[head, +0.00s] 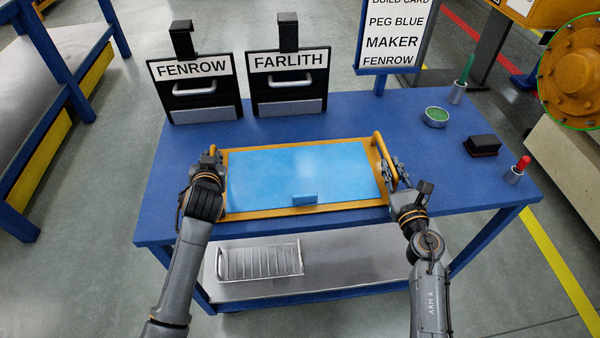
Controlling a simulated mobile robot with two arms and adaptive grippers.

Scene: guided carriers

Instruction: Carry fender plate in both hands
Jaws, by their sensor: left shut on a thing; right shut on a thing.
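The fender plate (290,178) is a flat light-blue panel with a yellow-orange border and upright yellow handles at its left and right ends. It is at the front middle of the blue table; I cannot tell whether it touches the top. A small blue block (305,199) is at its front edge. My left gripper (212,160) is shut on the left handle, which it mostly hides. My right gripper (391,172) is shut on the right handle (380,148).
Behind the plate stand two black holders, labelled FENROW (194,69) and FARLITH (288,61). A sign (394,38) reads PEG BLUE, MAKER FENROW. On the right are a green-filled dish (436,117), a black block (482,145), a green marker (467,68) and a red-topped stamp (523,163). A wire rack (260,261) lies on the lower shelf.

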